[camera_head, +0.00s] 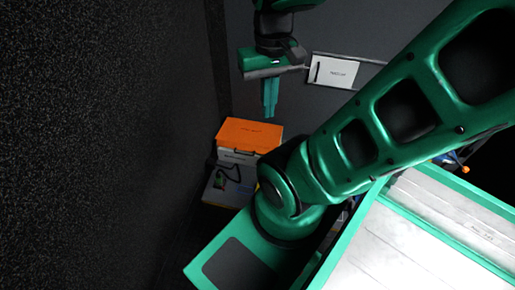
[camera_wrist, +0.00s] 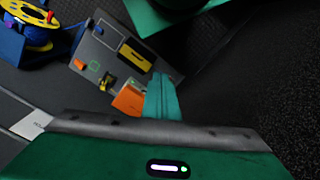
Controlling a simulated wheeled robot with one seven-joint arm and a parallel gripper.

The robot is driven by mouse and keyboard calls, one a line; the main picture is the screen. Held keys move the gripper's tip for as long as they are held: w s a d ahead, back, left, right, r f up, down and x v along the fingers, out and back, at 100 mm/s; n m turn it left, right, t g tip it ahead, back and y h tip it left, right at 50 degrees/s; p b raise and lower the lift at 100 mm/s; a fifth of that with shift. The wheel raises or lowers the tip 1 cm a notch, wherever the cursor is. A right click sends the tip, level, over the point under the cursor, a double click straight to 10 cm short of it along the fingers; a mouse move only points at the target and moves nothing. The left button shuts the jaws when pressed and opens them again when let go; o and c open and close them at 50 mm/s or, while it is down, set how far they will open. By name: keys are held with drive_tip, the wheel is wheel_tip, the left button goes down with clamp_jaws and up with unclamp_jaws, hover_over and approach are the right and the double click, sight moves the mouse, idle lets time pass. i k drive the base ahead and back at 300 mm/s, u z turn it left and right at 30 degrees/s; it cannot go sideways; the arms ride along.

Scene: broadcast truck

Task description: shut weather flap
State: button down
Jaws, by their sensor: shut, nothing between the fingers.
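I cannot pick out the weather flap with certainty in either view. My gripper (camera_head: 269,112) is shut and empty, its teal fingers pointing down at the upper middle of the head view. In the wrist view the fingers (camera_wrist: 162,78) are together, with nothing between them. Behind and below them in the head view is a box with an orange top (camera_head: 249,134). An orange patch (camera_wrist: 128,100) shows just left of the fingers in the wrist view. I cannot tell whether the fingers touch anything; they look apart from the box.
A white panel with dark lettering (camera_head: 334,72) is on the back wall, right of the gripper. A dark wall (camera_head: 110,140) fills the left. The wrist view shows a grey board (camera_wrist: 112,48) with coloured items and a blue-and-yellow cable reel (camera_wrist: 38,37). My arm hides much of the right.

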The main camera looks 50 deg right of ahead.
sight(235, 133)
drive_tip(key=z, duration=0.1)
drive_tip(key=k, duration=0.85)
drive_tip(key=u, duration=0.25)
drive_tip(key=i, duration=0.5)
